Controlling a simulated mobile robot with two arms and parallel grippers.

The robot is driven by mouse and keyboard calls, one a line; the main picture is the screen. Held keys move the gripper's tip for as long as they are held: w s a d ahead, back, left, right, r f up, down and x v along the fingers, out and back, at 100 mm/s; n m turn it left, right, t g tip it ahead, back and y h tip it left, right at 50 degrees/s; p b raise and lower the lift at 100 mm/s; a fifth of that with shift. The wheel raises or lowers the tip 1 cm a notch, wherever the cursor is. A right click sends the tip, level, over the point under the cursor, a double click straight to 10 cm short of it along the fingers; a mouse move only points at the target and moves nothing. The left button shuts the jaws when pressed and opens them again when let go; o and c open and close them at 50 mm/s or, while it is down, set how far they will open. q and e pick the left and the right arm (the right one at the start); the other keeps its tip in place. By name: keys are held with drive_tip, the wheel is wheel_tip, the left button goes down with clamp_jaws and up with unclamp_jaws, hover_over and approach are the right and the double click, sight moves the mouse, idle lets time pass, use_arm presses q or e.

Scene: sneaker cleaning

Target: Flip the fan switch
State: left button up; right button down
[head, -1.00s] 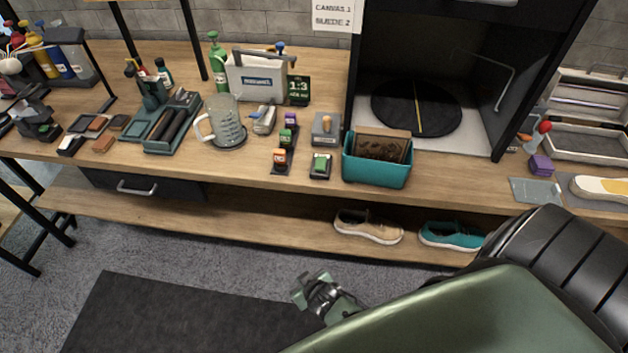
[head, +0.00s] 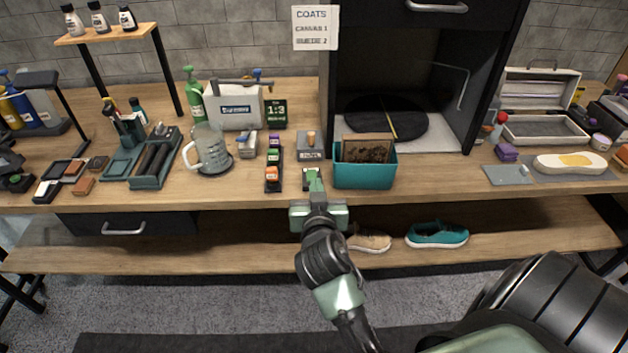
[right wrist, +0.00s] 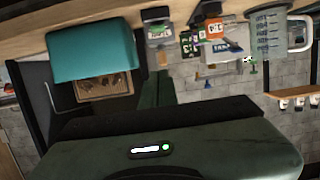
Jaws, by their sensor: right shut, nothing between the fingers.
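A small grey box with an upright wooden-coloured lever (head: 310,146) stands on the workbench, left of the teal bin; it looks like the fan switch, though its label is too small to read. My right gripper (head: 313,182) is shut and empty at the bench's front edge, in front of this box and apart from it. It covers much of a small black base with a green block, which shows in the right wrist view (right wrist: 158,32). The right gripper's fingers also show in the right wrist view (right wrist: 157,88). My left gripper is out of view.
The teal bin (head: 364,174) holds a brown board just right of my right gripper. A rack of coloured blocks (head: 273,165) and a clear jug (head: 208,152) stand to the left. A dark booth with a round turntable (head: 386,118) is behind. Shoes lie on the lower shelf.

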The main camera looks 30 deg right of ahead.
drive_tip(key=p, duration=0.2)
hover_over(313, 176)
drive_tip(key=s+a, duration=0.2)
drive_tip(key=s, duration=0.2)
drive_tip(key=f, duration=0.3)
drive_tip(key=w+f, duration=0.1)
drive_tip(key=f, duration=0.1)
drive_tip(key=shift+w+d+f, duration=0.1)
drive_tip(key=shift+w+f, duration=0.05)
drive_tip(key=shift+f, duration=0.05)
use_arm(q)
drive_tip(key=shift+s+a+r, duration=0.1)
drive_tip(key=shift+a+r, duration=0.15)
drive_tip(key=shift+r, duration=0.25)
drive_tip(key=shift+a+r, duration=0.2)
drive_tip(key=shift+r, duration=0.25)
use_arm(e)
drive_tip(key=shift+f, duration=0.55)
